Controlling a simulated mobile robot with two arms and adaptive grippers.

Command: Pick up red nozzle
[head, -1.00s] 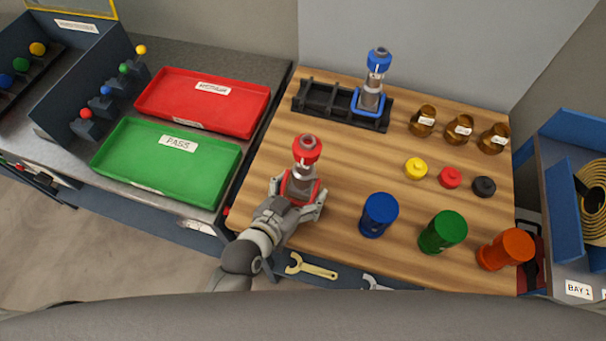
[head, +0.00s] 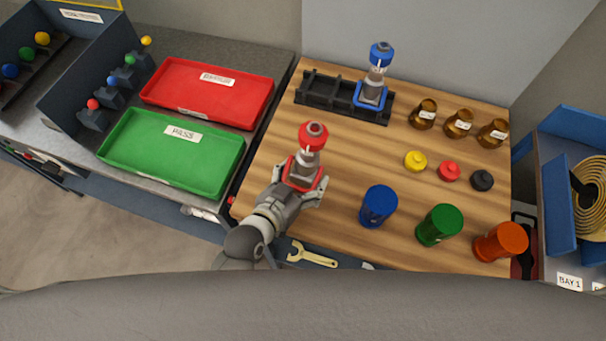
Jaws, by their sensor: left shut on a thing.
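The red nozzle (head: 312,136) is the red-topped piece with a grey body and a red collar at its base, in the head view left of the middle of the wooden table. My left gripper (head: 303,184) is shut on it around the red collar. The nozzle stands nearly upright, leaning a little to the right. I cannot tell whether its base is clear of the table. A similar blue nozzle (head: 378,72) stands in the black rack (head: 325,92) at the back. My right gripper is not in view.
A red tray (head: 215,93) and a green tray (head: 165,155) lie on the left bench. Blue (head: 378,207), green (head: 439,225) and orange (head: 500,242) cylinders stand along the front right. Brown bottles (head: 458,123) and small caps (head: 449,171) stand at the right.

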